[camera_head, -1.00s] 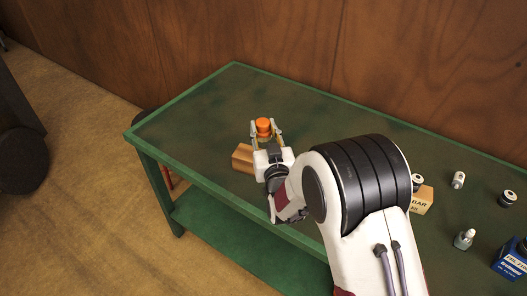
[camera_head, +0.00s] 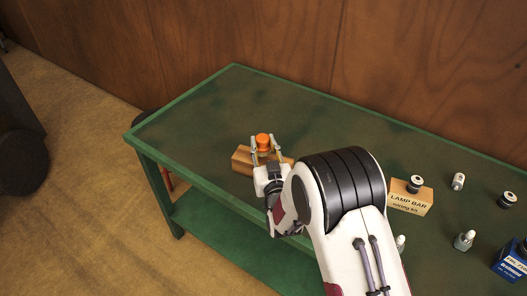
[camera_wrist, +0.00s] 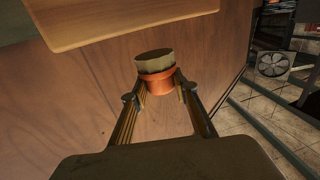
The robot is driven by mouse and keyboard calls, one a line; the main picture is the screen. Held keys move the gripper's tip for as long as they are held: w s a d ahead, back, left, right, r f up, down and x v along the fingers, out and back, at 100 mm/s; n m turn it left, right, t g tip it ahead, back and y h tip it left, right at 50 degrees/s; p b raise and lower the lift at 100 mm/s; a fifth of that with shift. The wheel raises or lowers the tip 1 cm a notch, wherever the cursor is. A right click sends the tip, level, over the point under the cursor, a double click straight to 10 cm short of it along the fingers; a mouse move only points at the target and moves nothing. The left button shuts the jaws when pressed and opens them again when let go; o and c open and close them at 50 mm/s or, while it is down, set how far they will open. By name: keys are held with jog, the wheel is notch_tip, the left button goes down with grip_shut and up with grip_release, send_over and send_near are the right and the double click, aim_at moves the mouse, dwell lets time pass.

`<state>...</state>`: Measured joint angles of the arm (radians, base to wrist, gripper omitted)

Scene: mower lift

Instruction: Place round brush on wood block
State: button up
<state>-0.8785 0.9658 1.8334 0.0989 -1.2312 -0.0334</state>
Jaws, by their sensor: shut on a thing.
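The round brush, with an orange body (camera_head: 263,141) and pale bristles (camera_wrist: 153,60), is held between the fingertips of my gripper (camera_head: 266,151). In the wrist view my gripper (camera_wrist: 159,92) has a finger on each side of the orange part. The wood block (camera_head: 242,159) lies on the green table, and my gripper and the brush cover its middle in the head view. A wooden slab, apparently the block (camera_wrist: 120,22), spans the top of the wrist view, with a visible gap to the bristles. I cannot tell the brush's height above the block.
The green table (camera_head: 200,110) is clear at the left and back. To the right stand a LAMP BAR box (camera_head: 410,197) with a small round part (camera_head: 415,183) on it, a white bottle (camera_head: 458,181), a dropper bottle (camera_head: 464,240), another small round part (camera_head: 507,199) and a blue box (camera_head: 512,260).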

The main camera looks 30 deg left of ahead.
aim_at(264, 154)
jog(key=shift+f, duration=1.5)
jog(key=shift+f, duration=0.15)
jog(key=o, duration=1.1)
jog(key=v, duration=1.2)
jog(key=shift+r, duration=0.2)
